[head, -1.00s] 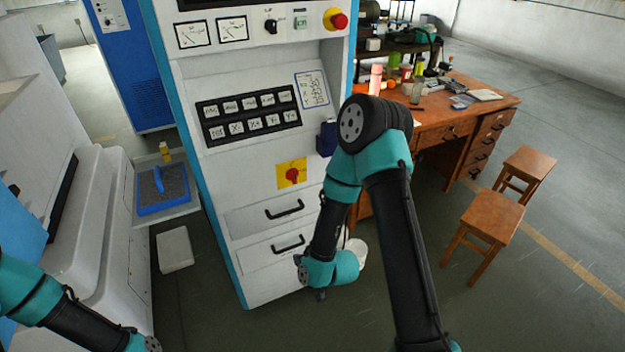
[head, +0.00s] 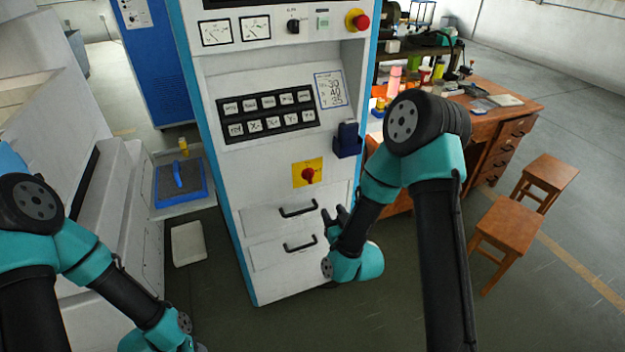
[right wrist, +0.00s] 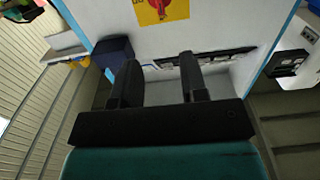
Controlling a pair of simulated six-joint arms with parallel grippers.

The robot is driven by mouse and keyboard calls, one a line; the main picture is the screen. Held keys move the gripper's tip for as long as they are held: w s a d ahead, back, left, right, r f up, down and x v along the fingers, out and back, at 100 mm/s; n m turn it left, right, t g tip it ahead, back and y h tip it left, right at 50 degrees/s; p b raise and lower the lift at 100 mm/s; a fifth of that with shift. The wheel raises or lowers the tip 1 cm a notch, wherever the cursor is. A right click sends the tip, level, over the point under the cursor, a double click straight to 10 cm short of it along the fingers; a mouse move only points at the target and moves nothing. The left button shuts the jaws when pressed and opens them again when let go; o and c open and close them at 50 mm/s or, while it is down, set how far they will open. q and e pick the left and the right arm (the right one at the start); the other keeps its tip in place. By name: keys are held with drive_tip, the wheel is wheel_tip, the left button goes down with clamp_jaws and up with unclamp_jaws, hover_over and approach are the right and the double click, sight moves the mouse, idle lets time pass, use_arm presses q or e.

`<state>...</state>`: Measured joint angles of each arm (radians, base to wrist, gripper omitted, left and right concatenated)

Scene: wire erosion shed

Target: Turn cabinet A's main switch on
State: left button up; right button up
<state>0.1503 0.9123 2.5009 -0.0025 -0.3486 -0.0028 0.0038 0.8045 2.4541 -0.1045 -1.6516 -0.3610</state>
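The main switch is a red rotary knob (head: 308,175) on a yellow plate (head: 299,166) low on the front of the white cabinet (head: 262,189). The knob's exact handle angle is too small to tell. My right gripper (head: 333,214) is below and to the right of the switch, in front of the drawers, apart from the switch. In the right wrist view its two black fingers (right wrist: 160,72) are spread with nothing between them. The yellow plate (right wrist: 150,12) is at the top edge there, with part of the red knob (right wrist: 158,5). My left gripper is out of view; its wrist is at the bottom left.
A dark blue holder (head: 348,146) sticks out from the cabinet front, right of and above the switch. Two drawer handles (head: 298,209) project below it. A red emergency button (head: 361,21) is higher up. A wooden desk (head: 490,128) and stools stand to the right.

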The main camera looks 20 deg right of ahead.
sight(311, 178)
drive_tip(key=w, duration=0.5)
drive_tip(key=w+a, duration=0.1)
drive_tip(key=w, duration=1.1)
drive_tip(key=shift+a, duration=0.4)
clamp_jaws()
